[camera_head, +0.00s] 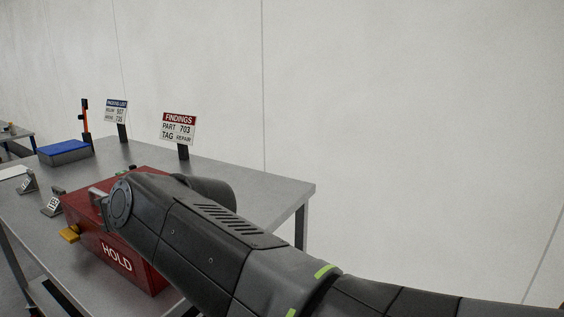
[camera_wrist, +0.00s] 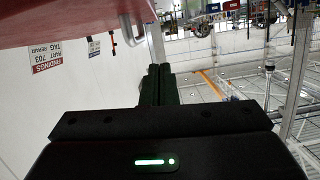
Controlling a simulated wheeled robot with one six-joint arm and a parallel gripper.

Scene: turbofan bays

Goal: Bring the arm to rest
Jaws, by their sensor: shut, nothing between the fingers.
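My gripper (camera_wrist: 158,75) shows in the wrist view with its two dark fingers together and nothing between them. A red surface fills the top left of that view, with a pale metal handle beside it. In the head view my dark arm reaches from the lower right across the table, and its bend lies in front of the red HOLD box (camera_head: 117,262). My gripper is hidden in the head view. I cannot tell whether the arm touches the box.
The grey metal table (camera_head: 245,180) holds a FINDINGS sign (camera_head: 179,128), a packing list sign (camera_head: 116,110), a blue-topped tray (camera_head: 65,148), and small numbered stands (camera_head: 53,204). A yellow tab (camera_head: 69,234) juts from the box. A pale wall (camera_head: 400,110) stands behind.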

